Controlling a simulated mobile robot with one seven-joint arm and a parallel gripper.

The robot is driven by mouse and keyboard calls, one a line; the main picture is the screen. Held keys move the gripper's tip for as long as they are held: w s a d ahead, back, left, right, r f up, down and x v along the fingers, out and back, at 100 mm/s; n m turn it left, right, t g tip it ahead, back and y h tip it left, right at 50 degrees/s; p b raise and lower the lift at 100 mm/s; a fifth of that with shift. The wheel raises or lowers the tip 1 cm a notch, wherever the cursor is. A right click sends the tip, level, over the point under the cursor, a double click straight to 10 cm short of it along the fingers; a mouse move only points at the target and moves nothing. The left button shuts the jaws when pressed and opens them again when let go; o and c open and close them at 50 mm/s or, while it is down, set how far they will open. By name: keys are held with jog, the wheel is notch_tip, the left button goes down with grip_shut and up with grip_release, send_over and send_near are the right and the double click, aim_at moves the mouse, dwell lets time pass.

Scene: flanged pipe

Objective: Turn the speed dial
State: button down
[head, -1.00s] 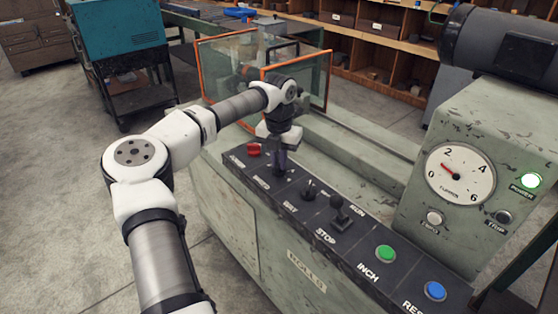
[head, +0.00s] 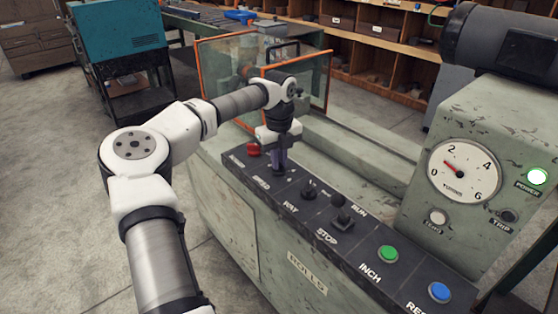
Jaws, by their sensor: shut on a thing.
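My gripper (head: 279,170) points straight down at the dark control panel (head: 287,211), over the control behind the "SPEED" label. Its fingers are shut around the speed dial (head: 278,176), which the fingers and wrist almost wholly hide. I cannot read the dial's setting. The round gauge (head: 464,170) on the upright housing has its needle at the left, near the 2.
A red button (head: 253,149) is close to the left of my gripper. A small toggle (head: 309,191), a black-knobbed lever (head: 340,214), a green button (head: 387,254) and a blue button (head: 439,292) line the panel. An orange-framed clear guard (head: 297,88) stands behind.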

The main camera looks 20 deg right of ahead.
jog(key=shift+n, duration=1.1)
jog(key=c, duration=1.5)
grip_release()
jog(key=shift+r, duration=0.1)
notch_tip(320, 180, up, 14)
jog(key=shift+f+b, duration=0.15)
jog(key=shift+b, duration=0.5)
